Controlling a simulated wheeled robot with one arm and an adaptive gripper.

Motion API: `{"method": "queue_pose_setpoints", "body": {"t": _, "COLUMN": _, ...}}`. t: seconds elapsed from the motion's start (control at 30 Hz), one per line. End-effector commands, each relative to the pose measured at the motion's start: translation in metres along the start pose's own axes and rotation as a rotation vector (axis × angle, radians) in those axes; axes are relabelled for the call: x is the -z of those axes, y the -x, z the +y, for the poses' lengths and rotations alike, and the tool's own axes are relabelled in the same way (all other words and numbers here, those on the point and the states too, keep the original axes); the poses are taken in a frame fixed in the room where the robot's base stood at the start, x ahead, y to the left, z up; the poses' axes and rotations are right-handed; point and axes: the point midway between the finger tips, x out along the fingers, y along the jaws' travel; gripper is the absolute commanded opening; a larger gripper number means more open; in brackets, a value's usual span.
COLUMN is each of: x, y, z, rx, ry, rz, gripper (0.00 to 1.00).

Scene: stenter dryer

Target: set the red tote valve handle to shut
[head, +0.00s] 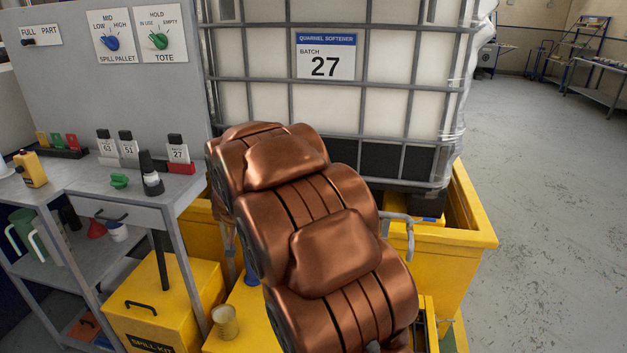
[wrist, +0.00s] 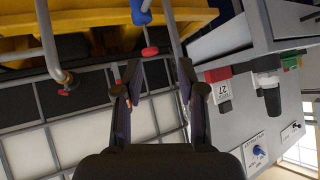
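In the wrist view, which shows the scene upside down, a small red piece (wrist: 150,52) lies beyond and between my fingertips, by the dark base of the tote; it looks like the red valve handle. Its turn position is too small to tell. My gripper (wrist: 157,75) is open, with its two dark fingers apart and nothing between them. The white caged tote (head: 390,105) stands on the yellow spill pallet (head: 455,240) in the head view. There, my copper arm hides the valve area and my gripper.
A grey bench (head: 60,185) with bottles and a green piece (head: 119,181) stands at the left. A yellow spill kit box (head: 165,300) and a tin (head: 225,322) sit below. A bent grey pipe (head: 405,225) is near my arm. The floor at right is clear.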

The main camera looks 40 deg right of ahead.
Motion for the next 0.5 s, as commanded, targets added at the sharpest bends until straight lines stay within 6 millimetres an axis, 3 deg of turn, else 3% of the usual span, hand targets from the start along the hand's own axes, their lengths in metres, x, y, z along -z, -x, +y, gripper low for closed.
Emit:
{"method": "queue_pose_setpoints", "body": {"t": 0.03, "x": 0.008, "y": -0.02, "z": 0.014, "rx": -0.028, "ry": -0.022, "rz": 0.046, "gripper": 0.4}}
{"method": "queue_pose_setpoints", "body": {"t": 0.2, "x": 0.052, "y": -0.065, "z": 0.061, "rx": -0.124, "ry": -0.087, "rz": 0.252, "gripper": 0.4}}
{"method": "queue_pose_setpoints", "body": {"t": 0.5, "x": 0.097, "y": -0.112, "z": 0.168, "rx": -0.341, "ry": -0.161, "rz": 0.585, "gripper": 0.4}}
